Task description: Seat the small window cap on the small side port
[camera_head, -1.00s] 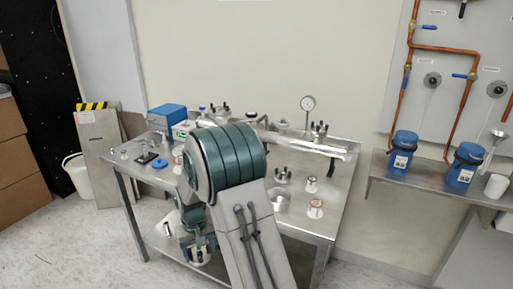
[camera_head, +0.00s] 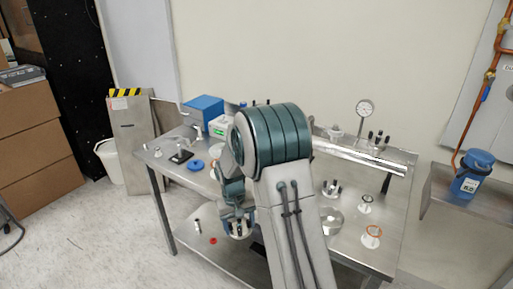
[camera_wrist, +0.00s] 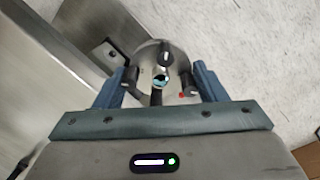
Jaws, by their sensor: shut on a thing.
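In the wrist view my gripper (camera_wrist: 160,82) is shut on a round steel piece with dark knobs and a small glass centre, which looks like the small window cap (camera_wrist: 147,60). In the head view my gripper (camera_head: 238,228) hangs low at the table's front edge, left of my arm, and the held piece is hardly visible there. I cannot pick out the small side port. My arm covers the middle of the table.
The steel table (camera_head: 345,245) bears a blue box (camera_head: 204,110), a blue disc (camera_head: 195,165), a studded steel part (camera_head: 331,188), an orange-ringed part (camera_head: 372,236) and a dial gauge (camera_head: 365,108). A red piece (camera_head: 213,240) lies on the lower shelf.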

